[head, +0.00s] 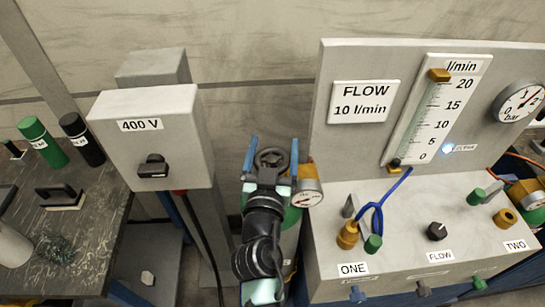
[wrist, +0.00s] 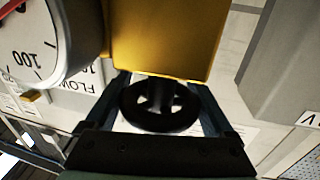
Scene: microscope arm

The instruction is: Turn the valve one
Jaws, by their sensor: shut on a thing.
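A dark round handwheel (head: 270,156) tops a green cylinder (head: 292,222) in the gap left of the flow panel. My gripper (head: 272,164) reaches down to it, with one blue finger on each side. In the wrist view the black spoked handwheel (wrist: 140,118) lies between the two fingers, and the gripper (wrist: 162,103) is shut on it. A brass block (wrist: 165,38) and a round gauge (wrist: 35,38) sit beside the wheel. My arm hides most of the cylinder. A label ONE (head: 353,269) is on the panel's sloping front, below a brass fitting (head: 347,235).
The flow panel (head: 330,200) stands close on the right, with a black FLOW knob (head: 437,231) and a blue hose (head: 377,208). A grey 400 V box (head: 150,105) stands close on the left. A dark bench (head: 85,225) is at far left.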

